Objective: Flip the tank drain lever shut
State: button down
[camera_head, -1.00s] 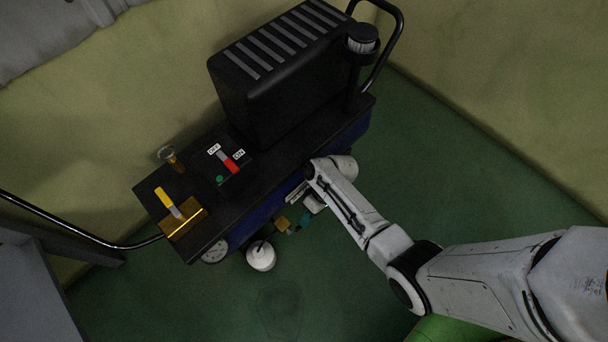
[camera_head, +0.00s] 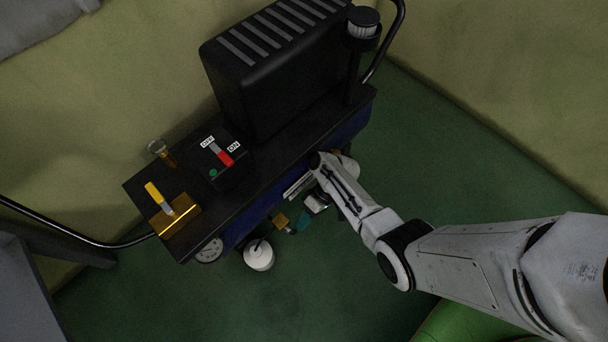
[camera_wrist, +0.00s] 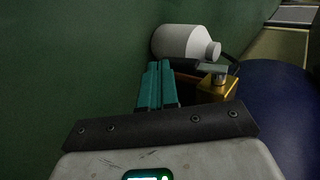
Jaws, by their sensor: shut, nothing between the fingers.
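The blue tank (camera_wrist: 283,115) lies under the black top plate, and its side also shows in the head view (camera_head: 262,207). A brass drain fitting (camera_wrist: 216,90) sits at the tank's underside, with a silver nut and a small greyish bar on it that looks like the lever (camera_wrist: 212,70). The fitting also shows in the head view (camera_head: 281,220). My gripper (camera_wrist: 159,66) has its teal fingers together, empty, just left of the fitting in the wrist view. In the head view the teal fingers (camera_head: 302,223) are right of it. I cannot tell whether they touch the lever.
A white cylinder (camera_wrist: 183,43) stands beyond the fingertips, also in the head view (camera_head: 258,256). The machine's top carries a red ON/OFF switch (camera_head: 222,156), a yellow-handled lever (camera_head: 158,197) and a black ribbed housing (camera_head: 275,75). Green floor (camera_head: 400,150) is clear to the right.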

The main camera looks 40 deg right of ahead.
jog(key=shift+r, duration=0.15)
jog(key=shift+r+p, duration=0.7)
jog(key=shift+p, duration=0.15)
jog(key=p+v, duration=0.3)
jog(key=v, duration=0.7)
jog(key=shift+d+r+p, duration=0.25)
jog(key=shift+d+p, duration=0.05)
jog(key=shift+p, duration=0.1)
